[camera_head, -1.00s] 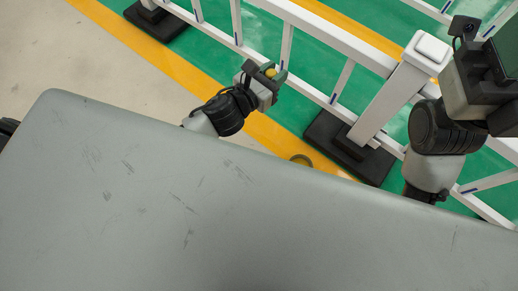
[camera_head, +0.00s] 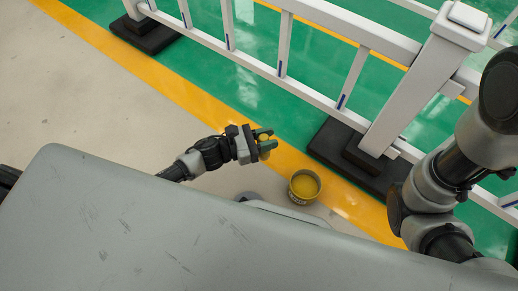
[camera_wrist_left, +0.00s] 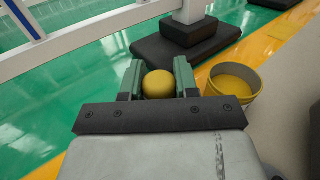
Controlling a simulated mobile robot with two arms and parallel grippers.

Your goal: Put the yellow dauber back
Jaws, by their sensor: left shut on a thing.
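The yellow dauber (camera_wrist_left: 160,85) shows in the left wrist view as a rounded yellow end between the two green fingers. My left gripper (camera_head: 266,144) is shut on it; it also shows in the left wrist view (camera_wrist_left: 158,80). In the head view the dauber is mostly hidden by the fingers. A round yellow pot (camera_head: 304,187) with a dark-lettered side stands open below and right of the gripper, apart from it. In the left wrist view the pot (camera_wrist_left: 251,98) is right of the dauber. My right gripper is out of view.
A white railing (camera_head: 345,101) on black feet (camera_head: 360,160) runs behind the pot. A yellow floor stripe (camera_head: 180,90) separates green floor from beige floor. The open floor on the left is clear.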

